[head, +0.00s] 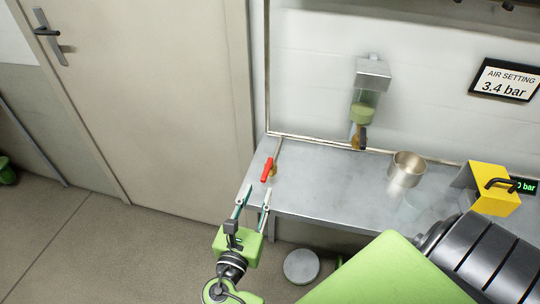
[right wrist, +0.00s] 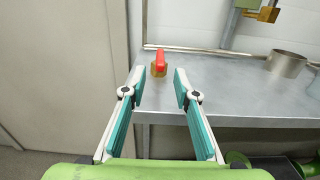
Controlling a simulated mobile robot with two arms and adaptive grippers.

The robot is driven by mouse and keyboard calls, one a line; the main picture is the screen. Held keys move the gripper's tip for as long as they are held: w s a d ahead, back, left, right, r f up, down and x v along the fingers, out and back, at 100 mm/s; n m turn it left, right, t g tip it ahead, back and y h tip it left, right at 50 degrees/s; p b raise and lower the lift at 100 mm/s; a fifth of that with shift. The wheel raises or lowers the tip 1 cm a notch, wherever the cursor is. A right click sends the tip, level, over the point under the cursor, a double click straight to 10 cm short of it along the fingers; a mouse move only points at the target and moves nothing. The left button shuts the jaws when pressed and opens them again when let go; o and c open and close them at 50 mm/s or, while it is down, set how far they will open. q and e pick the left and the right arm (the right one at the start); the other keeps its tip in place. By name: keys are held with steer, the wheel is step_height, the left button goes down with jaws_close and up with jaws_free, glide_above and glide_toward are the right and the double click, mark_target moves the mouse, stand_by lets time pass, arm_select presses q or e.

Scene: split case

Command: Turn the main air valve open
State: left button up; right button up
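The main air valve has a red lever handle (head: 267,170) on a brass body, at the left end of the grey metal bench. In the right wrist view the red handle (right wrist: 160,59) stands above the brass body (right wrist: 158,71), between and beyond the fingertips. My right gripper (head: 258,190) is open and empty at the bench's front left edge, just short of the valve and not touching it. Its two spread fingers also show in the right wrist view (right wrist: 159,74). A display (head: 525,187) at the right reads "0 bar", partly hidden. My left gripper is not in view.
The grey bench (head: 325,185) has clear room right of the valve. A metal cup (head: 408,168), a clear cup (head: 411,207) and a yellow box (head: 492,190) with a black handle stand farther right.

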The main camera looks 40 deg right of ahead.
mark_target(270, 159)
steer(key=shift+w+d+r, duration=0.15)
steer(key=shift+w+d, duration=0.1)
steer(key=p+x, duration=0.1)
steer(key=x, duration=1.2)
steer(key=shift+s+p, duration=0.1)
steer(key=shift+p, duration=0.2)
jaws_close()
